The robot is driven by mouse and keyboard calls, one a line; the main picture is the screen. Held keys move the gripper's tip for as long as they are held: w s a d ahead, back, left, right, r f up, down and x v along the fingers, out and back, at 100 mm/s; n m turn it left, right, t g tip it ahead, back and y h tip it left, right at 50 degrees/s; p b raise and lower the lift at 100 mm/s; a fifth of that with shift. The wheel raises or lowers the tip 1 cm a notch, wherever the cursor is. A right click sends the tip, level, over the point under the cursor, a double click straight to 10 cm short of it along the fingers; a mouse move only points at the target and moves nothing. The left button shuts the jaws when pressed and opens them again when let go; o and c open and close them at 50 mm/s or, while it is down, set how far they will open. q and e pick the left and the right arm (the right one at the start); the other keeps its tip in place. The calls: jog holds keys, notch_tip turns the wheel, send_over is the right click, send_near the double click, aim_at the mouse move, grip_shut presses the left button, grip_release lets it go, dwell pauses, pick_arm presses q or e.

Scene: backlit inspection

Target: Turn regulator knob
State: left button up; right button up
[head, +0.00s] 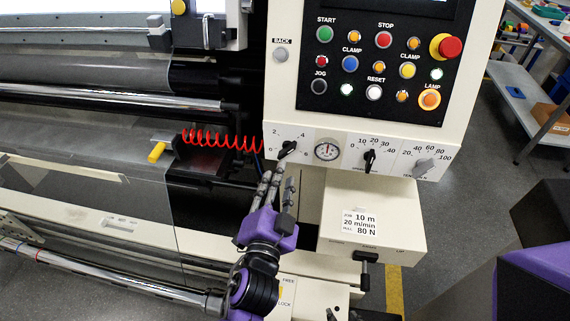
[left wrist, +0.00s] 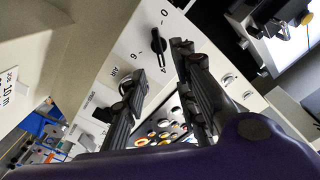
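The regulator knob (head: 287,149) is a small black knob on a white dial plate numbered up to 6, at the left of the panel's lower strip. The knob also shows in the left wrist view (left wrist: 157,40), beyond the fingertips. My left gripper (head: 274,180) is just below the knob, fingers pointing up toward it. In the left wrist view my left gripper (left wrist: 160,64) is open, with an empty gap between its fingers, apart from the knob. My right gripper is not in view.
Two more knobs, a black one (head: 369,160) and a grey one (head: 423,167), sit to the right. Above is a button panel (head: 375,65) with a red emergency stop (head: 450,47). A red coiled hose (head: 220,139) runs left of the dial.

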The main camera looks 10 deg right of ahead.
pick_arm(q)
jog(key=shift+v, duration=1.25)
jog(key=shift+f, duration=0.1)
jog(key=s+a+f+n+g+y, duration=0.2)
jog(key=s+a+f+n, duration=0.15)
jog(key=a+f, duration=0.45)
jog(key=s+a+f+n+g+y, duration=0.25)
jog(key=a+f+n, duration=0.25)
jog(key=a+f, duration=0.3)
jog(key=s+a+f+n+g+y, duration=0.1)
jog(key=s+a+f+n, duration=0.1)
jog(key=s+a+f, duration=0.3)
jog(key=s+a+f+n+g+y, duration=0.1)
jog(key=s+a+f, duration=0.5)
jog(key=s, duration=0.6)
jog(key=shift+s+a+f+n+g, duration=0.2)
jog(key=shift+f+n+g, duration=0.15)
jog(key=shift+f+g, duration=0.3)
jog(key=shift+r, duration=0.15)
